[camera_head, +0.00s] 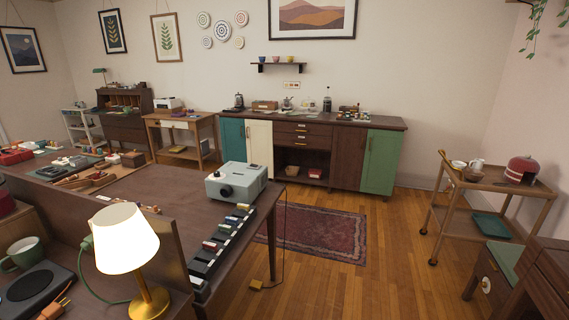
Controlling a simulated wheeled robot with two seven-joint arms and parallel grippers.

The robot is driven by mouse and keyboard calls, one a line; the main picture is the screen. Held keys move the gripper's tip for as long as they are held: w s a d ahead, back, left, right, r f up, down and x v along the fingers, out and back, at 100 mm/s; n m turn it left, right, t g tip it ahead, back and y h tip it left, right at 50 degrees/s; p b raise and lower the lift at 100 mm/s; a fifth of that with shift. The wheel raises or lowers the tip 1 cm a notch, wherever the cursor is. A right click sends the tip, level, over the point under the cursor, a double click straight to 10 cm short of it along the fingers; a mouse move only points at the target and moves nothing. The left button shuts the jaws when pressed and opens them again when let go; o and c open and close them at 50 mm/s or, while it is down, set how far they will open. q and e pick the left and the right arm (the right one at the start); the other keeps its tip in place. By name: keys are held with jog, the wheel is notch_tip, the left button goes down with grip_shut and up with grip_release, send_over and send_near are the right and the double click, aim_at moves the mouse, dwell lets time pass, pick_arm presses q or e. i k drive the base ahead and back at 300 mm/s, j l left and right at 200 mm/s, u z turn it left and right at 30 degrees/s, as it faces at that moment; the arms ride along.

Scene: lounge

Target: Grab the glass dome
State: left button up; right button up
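I cannot make out a glass dome for certain in the head view. A red, rounded, dome-like object (522,166) stands on the top shelf of the wooden trolley at the right, but it looks opaque. Small pale items (287,103) on the far sideboard are too small to identify. Neither of my grippers is in view.
A dark table (160,217) with a grey projector-like box (236,181) fills the left foreground, and a lit lamp (127,240) stands in front of it. The sideboard (344,150) is at the back wall, the trolley (490,183) at right. Wood floor (388,262) between is mostly clear.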

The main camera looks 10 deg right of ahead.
aim_at(308, 102)
jog(key=i+l+z, duration=0.3)
jog(key=i, duration=0.35)
jog(key=i+l+z, duration=0.35)
jog(key=i, duration=0.3)
jog(key=i+z, duration=0.3)
jog(key=i, duration=0.35)
jog(key=i+u, duration=0.1)
jog(key=i, duration=0.45)
jog(key=i+l+u, duration=0.1)
jog(key=i, duration=0.4)
jog(key=i+l+u, duration=0.15)
jog(key=i, duration=0.4)
jog(key=i+l+u, duration=0.1)
jog(key=i, duration=0.45)
jog(key=i+l+u, duration=0.1)
jog(key=i+l, duration=0.2)
jog(key=i, duration=0.2)
jog(key=i+l+u, duration=0.5)
jog(key=i, duration=0.2)
jog(key=i+j+z, duration=0.1)
jog(key=z, duration=0.35)
jog(key=j+z, duration=0.15)
jog(key=z, duration=0.25)
jog(key=i+j+z, duration=0.1)
jog(key=z, duration=0.35)
jog(key=j+z, duration=0.2)
jog(key=z, duration=0.25)
